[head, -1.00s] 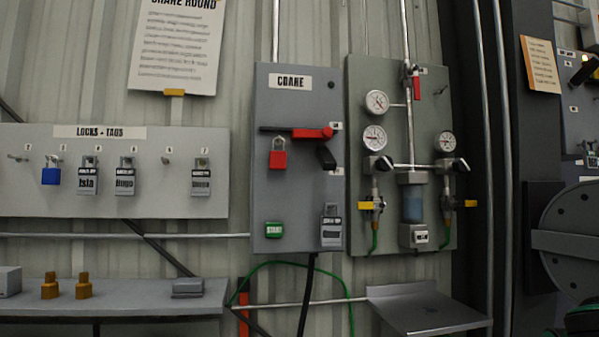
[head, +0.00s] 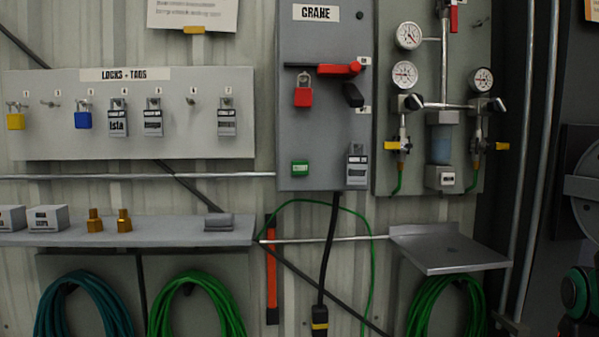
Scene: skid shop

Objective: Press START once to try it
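The green START button (head: 300,168) is on the lower left of the grey CRANE panel (head: 325,110), in the middle of the head view. Its label is too small to read clearly. A red handle (head: 340,69) lies level across the panel, with a red padlock (head: 303,95) below its left part. A grey tagged padlock (head: 357,167) is at the panel's lower right. My gripper is not in view. Nothing stands in front of the button.
A locks and tags board (head: 100,140) hangs at left. Below it a shelf (head: 160,236) sticks out. A gauge board (head: 380,178) and a small metal shelf (head: 470,253) are at right. Green hoses (head: 205,280) hang low. A black cable runs down from the panel.

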